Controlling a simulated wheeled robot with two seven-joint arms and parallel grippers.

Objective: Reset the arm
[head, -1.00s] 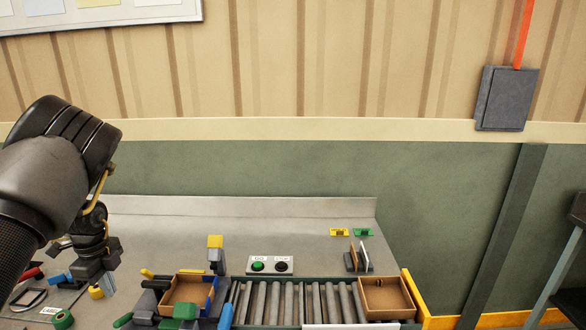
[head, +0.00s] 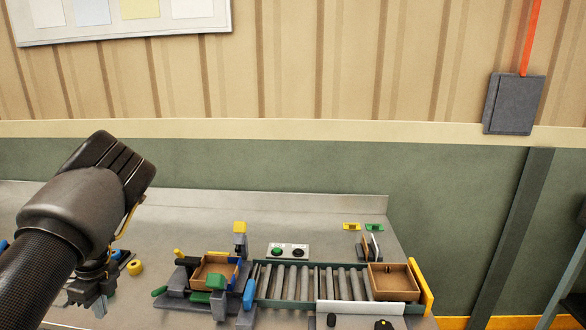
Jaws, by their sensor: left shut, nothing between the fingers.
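My left arm (head: 60,230) comes in from the left, bent, with its dark rounded link nearest the camera. My left gripper (head: 98,302) hangs below it, pointing down over the left part of the grey workbench (head: 180,215). It is shut and empty, apart from the fixtures and trays. The arm hides part of the bench behind it. My right gripper is not in view.
A roller conveyor (head: 310,281) has a brown tray (head: 398,296) at its right end. Another brown tray (head: 203,272) sits among coloured clamps on the left. A button box (head: 288,251) stands behind the rollers. A yellow roll (head: 135,267) lies beside my gripper.

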